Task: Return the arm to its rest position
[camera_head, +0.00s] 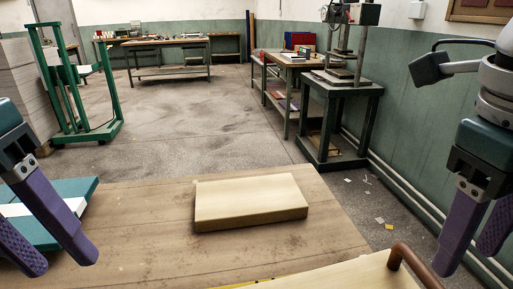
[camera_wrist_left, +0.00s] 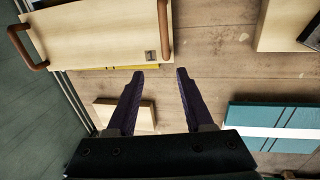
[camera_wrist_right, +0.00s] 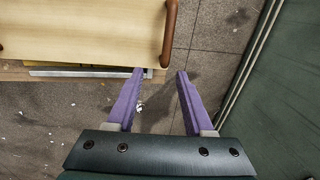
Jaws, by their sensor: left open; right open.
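My left gripper (camera_head: 62,262) is open and empty above the left front of the wooden table (camera_head: 140,245). In the left wrist view, its fingers (camera_wrist_left: 160,73) are apart with table surface between them. My right gripper (camera_head: 468,255) is open and empty at the right, beyond the table's right edge. In the right wrist view, its fingers (camera_wrist_right: 160,73) are apart over the floor, beside a pale wooden board (camera_wrist_right: 80,30) with a brown handle (camera_wrist_right: 170,35). Neither gripper visibly holds anything.
A pale wood block (camera_head: 250,203) lies mid-table. A teal stack with a white band (camera_head: 75,188) is by my left gripper. The handled board (camera_head: 340,277) is at the front right. A green rack (camera_head: 85,100) and a machine stand (camera_head: 338,115) stand beyond.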

